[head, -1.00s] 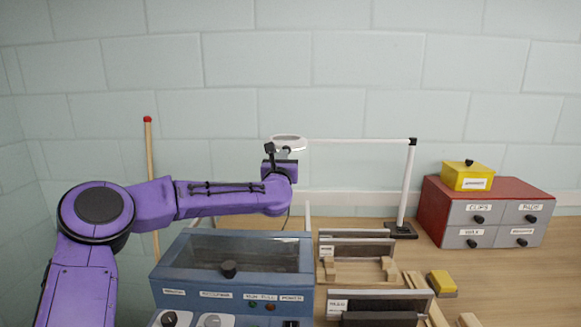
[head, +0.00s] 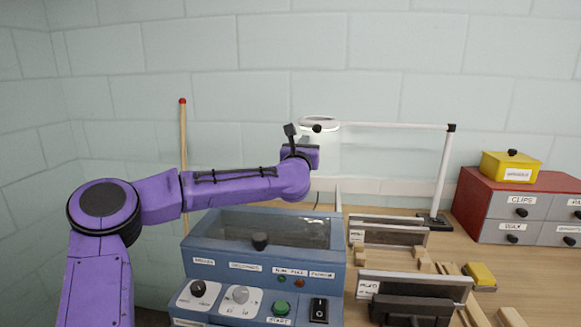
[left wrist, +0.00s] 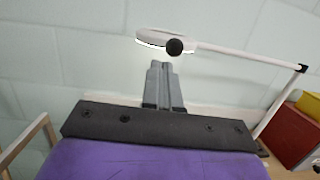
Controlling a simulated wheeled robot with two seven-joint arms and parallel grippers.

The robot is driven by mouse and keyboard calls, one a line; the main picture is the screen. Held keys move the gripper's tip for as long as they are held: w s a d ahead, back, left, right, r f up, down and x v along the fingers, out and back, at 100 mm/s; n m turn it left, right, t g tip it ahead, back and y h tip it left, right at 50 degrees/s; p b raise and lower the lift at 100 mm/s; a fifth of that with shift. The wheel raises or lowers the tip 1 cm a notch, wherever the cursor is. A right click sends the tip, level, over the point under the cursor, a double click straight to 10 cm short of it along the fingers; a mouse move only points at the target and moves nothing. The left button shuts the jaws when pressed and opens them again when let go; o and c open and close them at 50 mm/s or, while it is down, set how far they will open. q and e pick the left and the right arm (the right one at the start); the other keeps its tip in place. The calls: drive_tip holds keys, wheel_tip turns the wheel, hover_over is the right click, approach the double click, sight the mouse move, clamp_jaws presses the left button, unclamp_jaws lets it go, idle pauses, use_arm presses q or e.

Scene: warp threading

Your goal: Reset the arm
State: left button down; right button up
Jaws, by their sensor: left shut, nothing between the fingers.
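My purple left arm comes in from the left in the head view, stretched above the blue machine (head: 262,270). Its wrist is at the arm's right end, in front of the white lamp ring (head: 318,124). The left gripper (left wrist: 157,66) shows in the left wrist view with its grey fingers together and nothing between them. It points toward the tiled wall, just below and left of the lamp ring. In the head view the fingers are largely hidden behind the wrist. My right gripper is in neither view.
The lamp's post (head: 443,175) stands on the wooden bench. A red drawer cabinet (head: 475,193) with a yellow box (head: 511,167) stands at the right. Dark framed racks (head: 415,285), wood pieces and a yellow block (head: 480,275) lie on the bench. A red-topped stick (head: 183,150) stands at the left.

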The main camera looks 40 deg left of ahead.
use_arm(q)
drive_tip(key=b+v, duration=0.2)
drive_tip(key=v, duration=0.6)
drive_tip(key=shift+a, duration=0.15)
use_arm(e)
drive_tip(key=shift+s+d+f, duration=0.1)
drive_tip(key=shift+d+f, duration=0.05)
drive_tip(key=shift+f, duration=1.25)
